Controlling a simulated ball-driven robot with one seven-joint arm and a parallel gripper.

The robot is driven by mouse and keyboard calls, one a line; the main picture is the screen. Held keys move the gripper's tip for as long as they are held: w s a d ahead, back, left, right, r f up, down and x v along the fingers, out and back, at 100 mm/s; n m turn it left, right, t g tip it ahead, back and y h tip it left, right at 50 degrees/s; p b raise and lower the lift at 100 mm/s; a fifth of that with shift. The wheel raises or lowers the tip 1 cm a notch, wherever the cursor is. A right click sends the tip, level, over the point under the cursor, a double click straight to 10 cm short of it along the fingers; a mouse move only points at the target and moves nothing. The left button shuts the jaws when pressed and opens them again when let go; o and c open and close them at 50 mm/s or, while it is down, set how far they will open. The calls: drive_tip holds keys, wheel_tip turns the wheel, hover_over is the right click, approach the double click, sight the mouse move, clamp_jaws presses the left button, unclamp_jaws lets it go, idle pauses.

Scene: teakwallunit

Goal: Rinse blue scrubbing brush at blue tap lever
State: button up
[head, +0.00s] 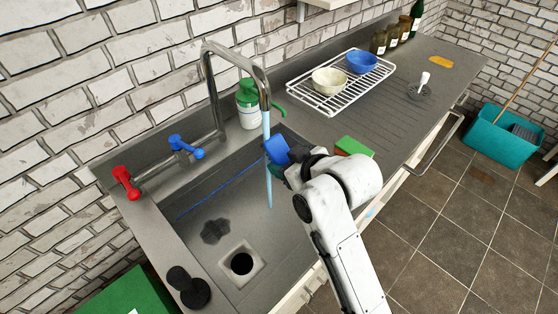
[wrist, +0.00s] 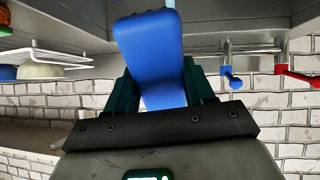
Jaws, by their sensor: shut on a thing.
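My gripper (head: 279,163) is over the sink basin, shut on the blue scrubbing brush (head: 276,149). The brush shows as a blue block between the dark green fingers in the wrist view (wrist: 150,45). A pale blue water stream (head: 268,185) falls from the curved spout (head: 264,90) into the sink (head: 225,215). The stream overlaps the brush's left edge in the head view; I cannot tell whether it wets the brush.
A red tap lever (head: 125,182) is farther left. A green-and-white bottle (head: 248,105) stands behind the basin. A green sponge (head: 352,146) lies right of my gripper. A dish rack (head: 340,85) holds two bowls. A black plunger-like thing (head: 188,287) stands front left.

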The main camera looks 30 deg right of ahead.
drive_tip(key=shift+d, duration=0.1)
drive_tip(key=s+d+p, duration=0.1)
drive_tip(key=s+p, duration=0.1)
drive_tip(key=s, duration=0.6)
idle(0.7)
drive_tip(key=shift+d, duration=0.1)
drive_tip(key=shift+r, duration=0.1)
idle(0.9)
drive_tip(key=a+p+v, duration=0.1)
drive_tip(key=p+v, duration=0.4)
drive_tip(key=v, duration=0.1)
drive_tip(key=shift+d+r, duration=0.25)
drive_tip(key=shift+d, duration=0.15)
idle(1.1)
